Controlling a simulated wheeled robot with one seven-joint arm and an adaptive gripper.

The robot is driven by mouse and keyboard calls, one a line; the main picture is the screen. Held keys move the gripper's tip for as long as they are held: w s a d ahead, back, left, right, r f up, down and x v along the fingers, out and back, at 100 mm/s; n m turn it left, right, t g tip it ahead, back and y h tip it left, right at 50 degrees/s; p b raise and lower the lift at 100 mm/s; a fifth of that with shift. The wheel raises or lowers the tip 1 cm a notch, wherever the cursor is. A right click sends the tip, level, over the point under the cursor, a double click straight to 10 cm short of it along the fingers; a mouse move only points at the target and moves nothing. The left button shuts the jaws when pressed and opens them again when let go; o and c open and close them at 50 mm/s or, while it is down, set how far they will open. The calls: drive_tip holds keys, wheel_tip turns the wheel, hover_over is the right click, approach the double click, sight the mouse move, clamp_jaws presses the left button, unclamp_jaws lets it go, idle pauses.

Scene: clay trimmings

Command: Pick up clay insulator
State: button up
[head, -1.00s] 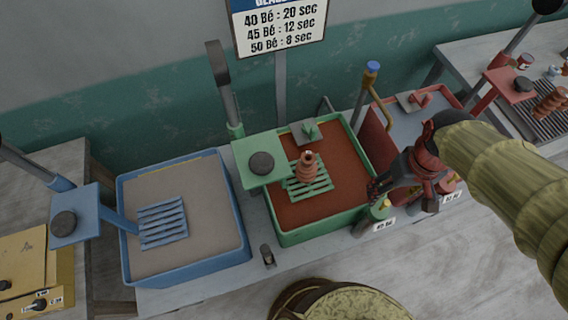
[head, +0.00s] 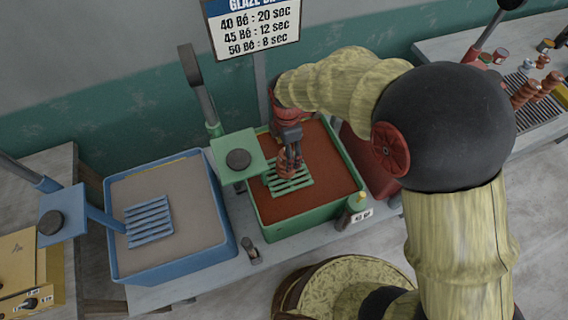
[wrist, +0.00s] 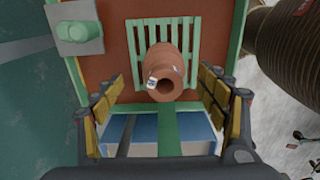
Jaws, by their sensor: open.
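The clay insulator (wrist: 166,70) is a ribbed brown-orange piece with a hole in its top end. In the wrist view it stands on the green slatted rack (wrist: 187,32) over the green tub. In the head view the insulator (head: 285,164) is partly hidden by my gripper (head: 292,160). My gripper (wrist: 165,105) is open, with a finger on each side of the insulator's near end in the wrist view. I cannot tell whether the fingers touch it.
The green tub (head: 254,203) holds red-brown glaze. A green lever plate (head: 238,140) stands close to the left of my gripper. A blue tub (head: 112,240) with grey contents is further left. A sign (head: 252,28) hangs behind. Several other insulators (head: 526,92) lie at the far right.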

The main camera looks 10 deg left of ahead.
drive_tip(key=f, duration=0.7)
drive_tip(key=shift+s+f+b, duration=0.3)
drive_tip(key=shift+f+b, duration=0.05)
drive_tip(key=shift+f, duration=0.05)
drive_tip(key=c, duration=0.3)
drive_tip(key=shift+r, duration=0.1)
drive_tip(key=c, duration=1.5)
